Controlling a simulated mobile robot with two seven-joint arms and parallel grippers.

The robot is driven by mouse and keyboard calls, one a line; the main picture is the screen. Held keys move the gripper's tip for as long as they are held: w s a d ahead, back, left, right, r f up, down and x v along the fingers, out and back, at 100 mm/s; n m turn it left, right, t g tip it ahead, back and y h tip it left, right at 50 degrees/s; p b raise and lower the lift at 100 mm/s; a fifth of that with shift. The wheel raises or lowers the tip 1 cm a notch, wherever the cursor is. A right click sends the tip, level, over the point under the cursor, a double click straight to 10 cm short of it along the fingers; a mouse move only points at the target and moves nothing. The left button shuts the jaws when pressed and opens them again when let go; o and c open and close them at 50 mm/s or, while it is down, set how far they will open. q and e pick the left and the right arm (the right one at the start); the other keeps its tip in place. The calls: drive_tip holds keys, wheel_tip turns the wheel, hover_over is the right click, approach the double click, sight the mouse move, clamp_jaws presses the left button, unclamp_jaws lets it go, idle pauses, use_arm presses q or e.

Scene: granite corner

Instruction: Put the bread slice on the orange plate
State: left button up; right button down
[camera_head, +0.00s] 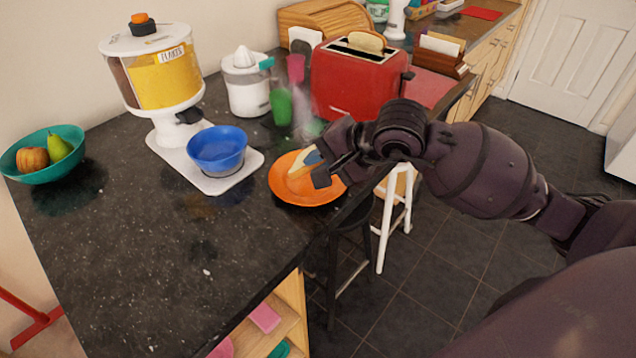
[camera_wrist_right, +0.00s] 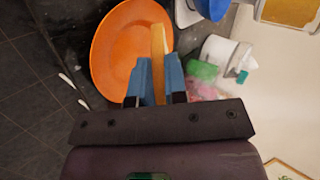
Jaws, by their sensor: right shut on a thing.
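The orange plate (camera_head: 305,195) lies near the right edge of the dark counter. It also shows in the right wrist view (camera_wrist_right: 112,50). My right gripper (camera_head: 314,160) is over the plate, shut on a pale bread slice (camera_head: 300,164). In the right wrist view the slice (camera_wrist_right: 158,62) stands edge-on between the blue fingertips (camera_wrist_right: 158,82), in front of the plate's rim. The fingers hide part of the slice. I cannot tell whether the slice touches the plate. My left gripper is not in view.
A red toaster (camera_head: 357,82) with another slice in its slot stands behind the plate. A blue bowl (camera_head: 217,150) sits under the flakes dispenser (camera_head: 165,80) to the left. Green (camera_head: 281,106) and pink (camera_head: 296,68) cups stand behind. The front counter (camera_head: 150,250) is clear.

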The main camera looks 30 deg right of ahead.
drive_tip(key=shift+f+b, duration=0.3)
drive_tip(key=shift+f, duration=0.55)
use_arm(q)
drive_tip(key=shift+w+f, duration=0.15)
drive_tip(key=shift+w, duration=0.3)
use_arm(e)
drive_tip(key=c, duration=1.3)
unclamp_jaws()
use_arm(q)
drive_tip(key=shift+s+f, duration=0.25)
use_arm(e)
drive_tip(key=shift+f, duration=0.1)
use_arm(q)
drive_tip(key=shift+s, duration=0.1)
